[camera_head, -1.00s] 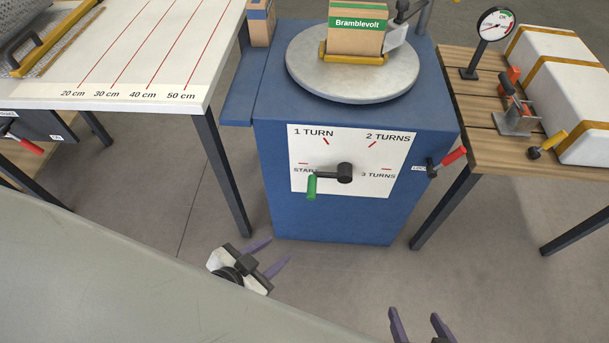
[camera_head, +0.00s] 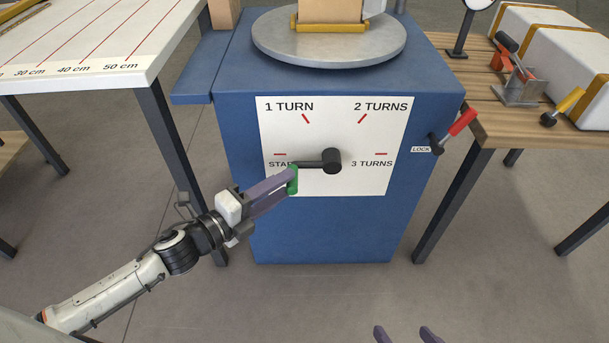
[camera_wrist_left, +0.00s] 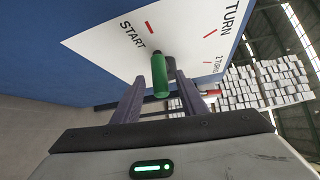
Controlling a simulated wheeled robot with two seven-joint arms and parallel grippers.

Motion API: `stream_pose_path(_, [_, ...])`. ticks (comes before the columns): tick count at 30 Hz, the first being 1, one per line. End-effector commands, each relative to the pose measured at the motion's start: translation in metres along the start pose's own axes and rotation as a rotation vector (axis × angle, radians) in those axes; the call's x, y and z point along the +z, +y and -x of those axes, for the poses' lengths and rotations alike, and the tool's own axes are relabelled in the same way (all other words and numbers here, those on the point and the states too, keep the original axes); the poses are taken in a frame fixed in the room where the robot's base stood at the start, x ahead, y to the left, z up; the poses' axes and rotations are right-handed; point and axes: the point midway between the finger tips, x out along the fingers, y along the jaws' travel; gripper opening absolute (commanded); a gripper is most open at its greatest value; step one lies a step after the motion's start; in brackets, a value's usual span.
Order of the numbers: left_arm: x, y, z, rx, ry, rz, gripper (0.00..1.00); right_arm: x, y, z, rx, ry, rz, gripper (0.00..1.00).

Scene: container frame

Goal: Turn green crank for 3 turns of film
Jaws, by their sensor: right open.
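The green crank handle (camera_head: 293,182) hangs at the end of a black crank arm that points left from its hub (camera_head: 331,160), by the START mark on the white dial panel (camera_head: 345,120). My left gripper (camera_head: 290,181) is at the handle. In the left wrist view the green handle (camera_wrist_left: 160,76) stands between its two purple fingers, with a gap visible on the left side, so the jaws look open around it. My right gripper (camera_head: 403,333) shows only its purple fingertips at the bottom edge, apart and empty.
The panel is on a blue cabinet (camera_head: 235,200) with a round grey turntable (camera_head: 330,50) on top. A red-handled LOCK lever (camera_head: 460,123) sticks out at its right. A white marked table (camera_head: 110,50) stands left, a wooden bench (camera_head: 520,122) right. Floor in front is clear.

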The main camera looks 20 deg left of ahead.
Motion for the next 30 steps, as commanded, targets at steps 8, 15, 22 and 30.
stream_pose_path(8, [0.0, 0.0, -0.05, -0.003, -0.002, 0.003, 0.39, 0.004, -0.003, -0.008, -0.016, -0.025, 0.011, 0.66])
stream_pose_path(15, [0.0, 0.0, -0.075, -0.001, -0.001, 0.006, 0.39, 0.004, -0.004, -0.011, -0.025, -0.041, 0.021, 0.66])
stream_pose_path(22, [0.0, 0.001, -0.079, 0.002, -0.002, 0.006, 0.39, 0.006, -0.004, -0.011, -0.027, -0.05, 0.022, 0.66])
stream_pose_path(30, [0.0, 0.001, -0.078, 0.002, -0.001, 0.006, 0.15, 0.005, -0.005, -0.011, -0.028, -0.048, 0.022, 0.66])
